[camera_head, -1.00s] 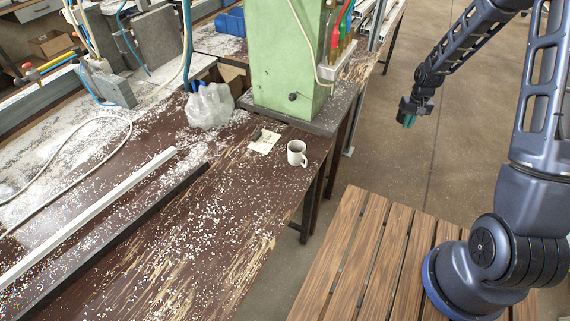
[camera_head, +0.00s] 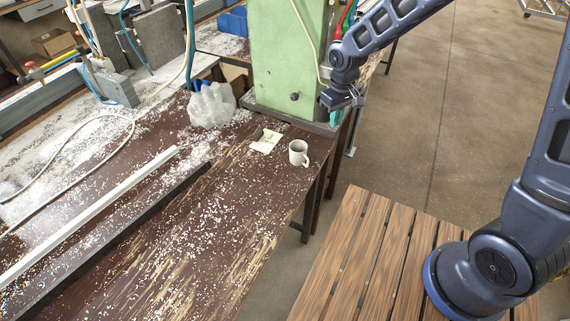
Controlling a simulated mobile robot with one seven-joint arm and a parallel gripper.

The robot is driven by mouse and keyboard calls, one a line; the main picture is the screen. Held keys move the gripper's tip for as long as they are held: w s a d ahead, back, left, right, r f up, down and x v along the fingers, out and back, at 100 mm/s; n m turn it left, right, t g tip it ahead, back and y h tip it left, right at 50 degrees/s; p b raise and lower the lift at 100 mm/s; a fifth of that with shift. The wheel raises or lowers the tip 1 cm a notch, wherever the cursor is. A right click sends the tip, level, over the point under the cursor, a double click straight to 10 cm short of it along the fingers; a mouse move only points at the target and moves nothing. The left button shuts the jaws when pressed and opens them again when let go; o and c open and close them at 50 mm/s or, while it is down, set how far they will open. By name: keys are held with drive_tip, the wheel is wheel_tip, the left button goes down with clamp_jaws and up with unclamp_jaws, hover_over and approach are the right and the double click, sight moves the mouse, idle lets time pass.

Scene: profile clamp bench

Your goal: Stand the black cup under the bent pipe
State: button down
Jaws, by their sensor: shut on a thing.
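My gripper (camera_head: 342,99) is in front of the lower right of the green machine column, to the right of and above the white mug in the picture. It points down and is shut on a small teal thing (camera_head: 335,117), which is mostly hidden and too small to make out. A white mug (camera_head: 298,153) with a dark inside stands upright near the bench's right edge, apart from my gripper. I see no cup that is clearly black. I cannot tell any bent pipe for sure.
The brown bench (camera_head: 200,235) is strewn with white chips. The green column (camera_head: 287,60), a crumpled clear plastic thing (camera_head: 212,105) and a paper piece (camera_head: 265,142) stand or lie near the mug. Long profiles (camera_head: 100,205) lie at left. Open floor lies right of the bench.

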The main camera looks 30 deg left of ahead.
wheel_tip(320, 180, up, 8)
drive_tip(key=n, duration=0.1)
hover_over(301, 184)
wheel_tip(301, 184, down, 20)
drive_tip(key=shift+r, duration=0.15)
idle(0.4)
drive_tip(key=c, duration=1.6)
unclamp_jaws()
drive_tip(key=shift+o, duration=0.2)
wheel_tip(301, 184, up, 12)
